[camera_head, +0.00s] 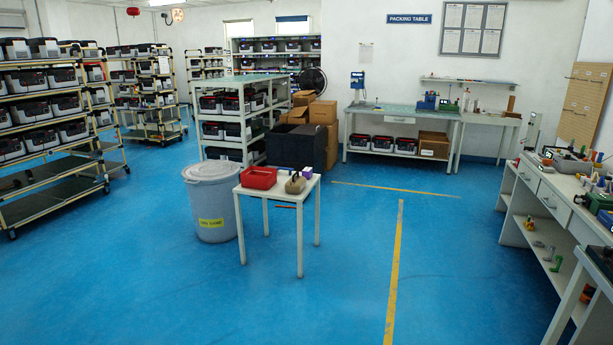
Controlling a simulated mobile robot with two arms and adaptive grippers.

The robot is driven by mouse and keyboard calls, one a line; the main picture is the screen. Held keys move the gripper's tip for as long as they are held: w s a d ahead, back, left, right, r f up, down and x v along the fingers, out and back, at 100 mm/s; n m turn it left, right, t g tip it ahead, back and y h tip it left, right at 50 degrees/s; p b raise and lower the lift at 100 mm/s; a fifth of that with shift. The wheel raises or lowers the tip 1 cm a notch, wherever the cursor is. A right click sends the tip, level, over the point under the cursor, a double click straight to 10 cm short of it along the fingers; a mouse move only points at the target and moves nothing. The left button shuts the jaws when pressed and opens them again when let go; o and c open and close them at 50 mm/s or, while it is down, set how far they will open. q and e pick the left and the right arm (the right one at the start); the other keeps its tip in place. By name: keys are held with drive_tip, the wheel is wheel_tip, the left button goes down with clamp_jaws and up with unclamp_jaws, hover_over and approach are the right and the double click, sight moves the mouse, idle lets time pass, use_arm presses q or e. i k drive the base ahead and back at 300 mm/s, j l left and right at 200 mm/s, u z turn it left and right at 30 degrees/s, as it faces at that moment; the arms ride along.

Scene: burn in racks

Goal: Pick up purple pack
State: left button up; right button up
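A small purple and white pack (307,172) stands on the small white table (279,191) in the middle of the room, near that table's back right corner. It is small in the view, so its details are hard to tell. A tan, rounded object (295,184) sits just left of and in front of it. A red bin (259,177) stands on the left part of the same table. Neither of my grippers shows in the head view.
A grey lidded barrel (211,203) stands left of the small table. A black bin (296,146) and cardboard boxes (323,113) are behind it. A cluttered workbench (560,195) lines the right side. Blue floor (345,270) is open in front and to the right.

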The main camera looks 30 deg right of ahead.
sight(306, 171)
drive_tip(key=i+l, duration=0.25)
drive_tip(key=l, duration=0.15)
drive_tip(key=i+l, duration=0.25)
drive_tip(key=l, duration=0.15)
drive_tip(key=i+l+u, duration=0.1)
drive_tip(key=i+l, duration=0.15)
drive_tip(key=l, duration=0.2)
drive_tip(key=i+l+u, duration=0.15)
drive_tip(key=l, duration=0.35)
drive_tip(key=i+l+u, duration=0.1)
drive_tip(key=i+l, duration=0.15)
drive_tip(key=l, duration=0.25)
drive_tip(key=i+l+u, duration=0.1)
drive_tip(key=l, duration=0.45)
drive_tip(key=i+l+u, duration=0.15)
drive_tip(key=l, duration=0.4)
drive_tip(key=i+l+u, duration=0.1)
drive_tip(key=i+l, duration=0.15)
drive_tip(key=l, duration=0.3)
drive_tip(key=i+l+u, duration=0.1)
drive_tip(key=l, duration=0.45)
drive_tip(key=i+l+u, duration=0.15)
drive_tip(key=l, duration=0.45)
drive_tip(key=k, duration=0.05)
